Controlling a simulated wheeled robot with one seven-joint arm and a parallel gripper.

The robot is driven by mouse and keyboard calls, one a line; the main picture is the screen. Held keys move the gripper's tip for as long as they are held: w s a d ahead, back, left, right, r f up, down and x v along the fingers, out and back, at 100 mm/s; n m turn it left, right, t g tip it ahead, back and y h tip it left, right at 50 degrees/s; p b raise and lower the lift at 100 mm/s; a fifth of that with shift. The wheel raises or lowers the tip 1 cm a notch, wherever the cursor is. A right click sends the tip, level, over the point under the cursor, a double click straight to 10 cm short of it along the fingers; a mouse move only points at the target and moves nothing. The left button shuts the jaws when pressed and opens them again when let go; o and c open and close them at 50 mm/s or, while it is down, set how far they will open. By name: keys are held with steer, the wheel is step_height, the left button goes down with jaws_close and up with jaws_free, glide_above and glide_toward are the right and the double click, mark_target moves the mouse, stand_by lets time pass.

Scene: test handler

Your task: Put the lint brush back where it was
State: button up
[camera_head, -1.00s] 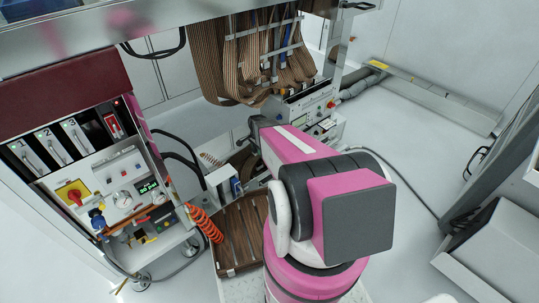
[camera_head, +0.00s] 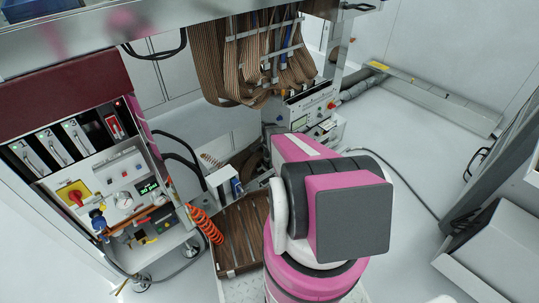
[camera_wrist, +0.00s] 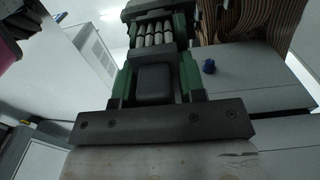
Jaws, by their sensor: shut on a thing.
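In the wrist view my gripper (camera_wrist: 154,44) points up the picture, its green-sided fingers rising from a dark bar with screws. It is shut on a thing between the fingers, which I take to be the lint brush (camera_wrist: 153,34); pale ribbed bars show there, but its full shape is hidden. In the head view my gripper and what it holds are hidden behind my pink and grey arm. A slatted brown tray (camera_head: 240,240) stands on the floor side, left of my arm.
Left is a test panel (camera_head: 120,190) with knobs and gauges, with an orange coiled hose (camera_head: 207,225) beside it. Brown ribbon cables (camera_head: 255,55) hang above an instrument box (camera_head: 310,105).

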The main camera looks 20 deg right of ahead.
steer(key=shift+a, duration=0.15)
steer(key=o, duration=1)
steer(key=shift+f, duration=0.1)
steer(key=shift+c, duration=0.2)
